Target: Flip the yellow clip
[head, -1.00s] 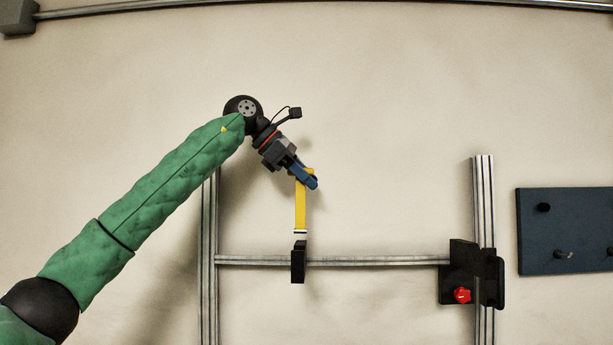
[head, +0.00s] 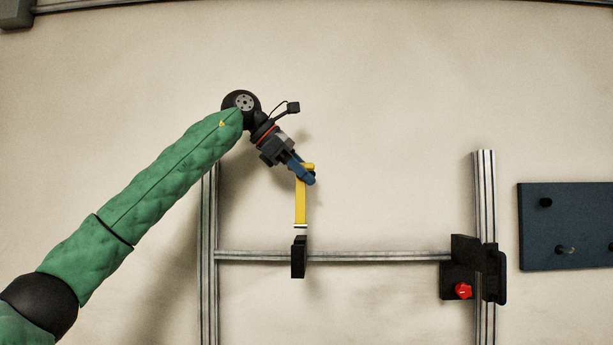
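The yellow clip (head: 300,205) is a narrow strip that stands upright above a black holder (head: 298,257) on the horizontal metal rail. My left gripper (head: 308,177) has blue fingers and is at the top end of the clip, touching or overlapping it. A bit of yellow shows on either side of the fingers. The gap between the fingers is too small to make out, so I cannot tell if they grip the clip. My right gripper is out of view.
The horizontal rail (head: 380,256) joins a left post (head: 208,270) and a right post (head: 485,200). A black bracket with a red knob (head: 463,291) is on the right post. A dark blue panel with pegs (head: 570,225) is at the far right. The space between clip and right post is clear.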

